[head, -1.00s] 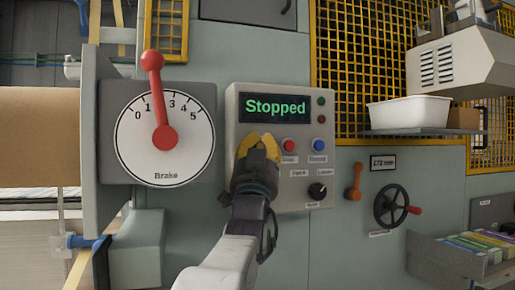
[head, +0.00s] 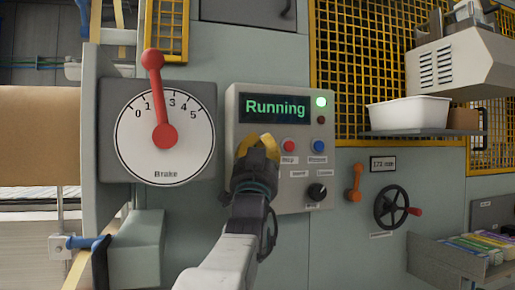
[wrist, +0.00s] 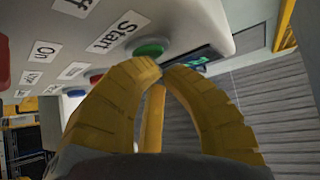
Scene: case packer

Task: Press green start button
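The control panel (head: 232,120) has a dark screen (head: 275,107) reading "Running" in green. A lamp (head: 321,102) at its upper right glows bright green. The green start button (wrist: 149,48) shows in the wrist view beside a "Start" label (wrist: 118,32); in the head view my gripper hides it. My gripper (head: 258,140) is in front of the panel's left part, below the screen. In the wrist view its yellow fingers (wrist: 161,70) come together at the tips, with nothing seen between them. The tips are right by the green button; I cannot tell whether they touch it.
A red button (head: 289,145), a blue button (head: 319,145) and a black knob (head: 317,191) are right of my gripper. The brake dial (head: 164,160) with its red lever is to the left. A handwheel (head: 391,207) and an orange handle (head: 354,183) are at right.

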